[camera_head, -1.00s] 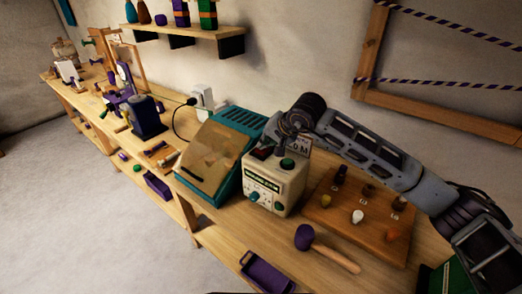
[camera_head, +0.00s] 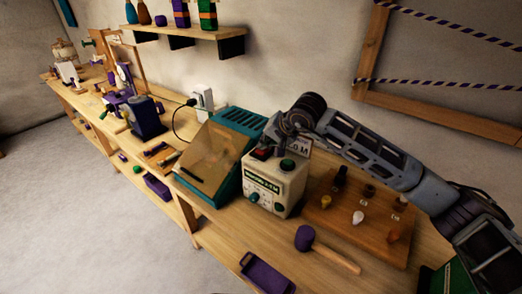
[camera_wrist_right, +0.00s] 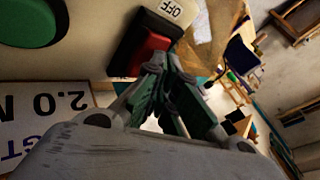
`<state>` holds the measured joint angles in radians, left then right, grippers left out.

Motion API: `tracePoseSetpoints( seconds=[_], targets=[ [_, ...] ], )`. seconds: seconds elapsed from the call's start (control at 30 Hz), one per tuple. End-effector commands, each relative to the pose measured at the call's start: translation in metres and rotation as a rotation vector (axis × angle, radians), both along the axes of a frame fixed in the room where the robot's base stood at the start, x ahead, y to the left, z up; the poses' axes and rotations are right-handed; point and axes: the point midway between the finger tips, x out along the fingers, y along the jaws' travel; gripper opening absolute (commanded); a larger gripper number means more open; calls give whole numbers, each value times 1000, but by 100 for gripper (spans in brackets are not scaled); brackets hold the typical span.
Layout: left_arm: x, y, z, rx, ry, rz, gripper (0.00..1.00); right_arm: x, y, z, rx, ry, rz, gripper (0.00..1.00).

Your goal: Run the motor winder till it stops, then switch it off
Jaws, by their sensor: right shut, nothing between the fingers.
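The cream control box (camera_head: 284,205) stands mid-bench, with a lit green display (camera_head: 262,185) too small to read. Its top has a green button (camera_head: 288,165) and a red rocker switch (camera_head: 262,153). In the right wrist view the red rocker (camera_wrist_right: 150,50) sits in a black frame beside an OFF label; its position is unclear. My right gripper (camera_wrist_right: 168,68) is shut and empty, its fingertips at the red rocker, seemingly touching it. The teal winder housing (camera_head: 240,119) with a clear, tan-looking cover (camera_head: 208,150) stands left of the box. My left gripper is out of view.
A label card reading 2.0 M (camera_wrist_right: 50,120) stands behind the box. A wooden board with pegs (camera_head: 335,222) lies right. A purple-headed mallet (camera_head: 305,238) and a purple tray (camera_head: 268,272) lie in front. A wall socket (camera_head: 204,100) is behind.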

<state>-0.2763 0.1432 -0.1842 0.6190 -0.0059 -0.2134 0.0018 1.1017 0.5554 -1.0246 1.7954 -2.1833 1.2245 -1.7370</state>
Motion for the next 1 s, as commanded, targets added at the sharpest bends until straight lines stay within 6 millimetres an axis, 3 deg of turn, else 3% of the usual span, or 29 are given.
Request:
tracePoseSetpoints(
  seconds=[1.0],
  targets=[
    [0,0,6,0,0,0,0,3,-2,23,1,-1,0,0]
  ],
)
